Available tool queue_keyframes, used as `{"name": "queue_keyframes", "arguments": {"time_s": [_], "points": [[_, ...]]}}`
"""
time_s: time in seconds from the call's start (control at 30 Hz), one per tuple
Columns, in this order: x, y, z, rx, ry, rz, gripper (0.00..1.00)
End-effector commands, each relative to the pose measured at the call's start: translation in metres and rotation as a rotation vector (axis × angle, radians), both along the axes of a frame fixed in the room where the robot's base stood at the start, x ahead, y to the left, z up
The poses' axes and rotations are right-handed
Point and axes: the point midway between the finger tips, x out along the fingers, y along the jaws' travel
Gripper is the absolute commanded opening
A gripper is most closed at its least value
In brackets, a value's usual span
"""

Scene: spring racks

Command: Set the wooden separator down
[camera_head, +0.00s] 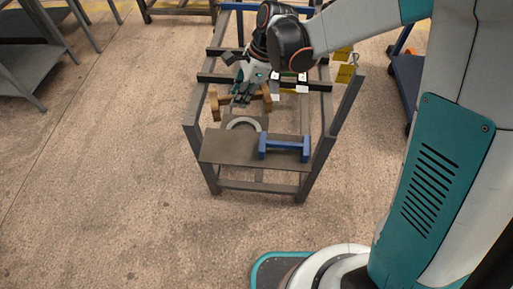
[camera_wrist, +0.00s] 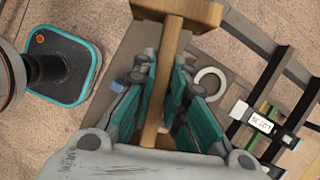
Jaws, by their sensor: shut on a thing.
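The wooden separator (camera_head: 214,106) is a brown bar with a wider block at each end. It also shows in the wrist view (camera_wrist: 178,10), running lengthwise between the teal fingers. My gripper (camera_head: 242,101) is shut on its middle bar, and the fingers (camera_wrist: 165,75) lie on both sides of it. The separator is above the near part of the grey rack (camera_head: 222,150), with its left end by the left post. Its height over the rack is hard to tell. The lower end of the bar is partly hidden by the gripper in the wrist view.
A blue separator (camera_head: 284,148) stands on the right of the rack's near shelf. A pale ring (camera_head: 243,123) lies behind it to the left, also visible in the wrist view (camera_wrist: 210,83). Dark crossbars (camera_head: 220,79) span the rack farther back. A grey table (camera_head: 35,60) stands at far left.

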Motion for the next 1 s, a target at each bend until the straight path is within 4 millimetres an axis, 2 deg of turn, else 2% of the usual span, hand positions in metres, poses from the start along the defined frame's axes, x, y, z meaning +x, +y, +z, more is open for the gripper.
{"name": "queue_keyframes", "arguments": {"time_s": [0.03, 0.13, 0.23, 0.37, 0.47, 0.8, 1.0], "points": [[-0.007, 0.014, 0.002, 0.000, -0.001, -0.057, 0.00], [-0.014, 0.032, 0.006, -0.002, -0.001, -0.170, 0.00], [-0.018, 0.044, 0.008, -0.001, 0.000, -0.245, 0.00], [-0.021, 0.050, 0.005, -0.003, 0.001, -0.292, 0.00], [-0.020, 0.051, -0.011, -0.003, 0.001, -0.302, 0.00], [-0.020, 0.051, -0.094, -0.003, 0.001, -0.300, 0.00], [-0.020, 0.051, -0.135, -0.003, 0.002, -0.299, 0.00]]}}
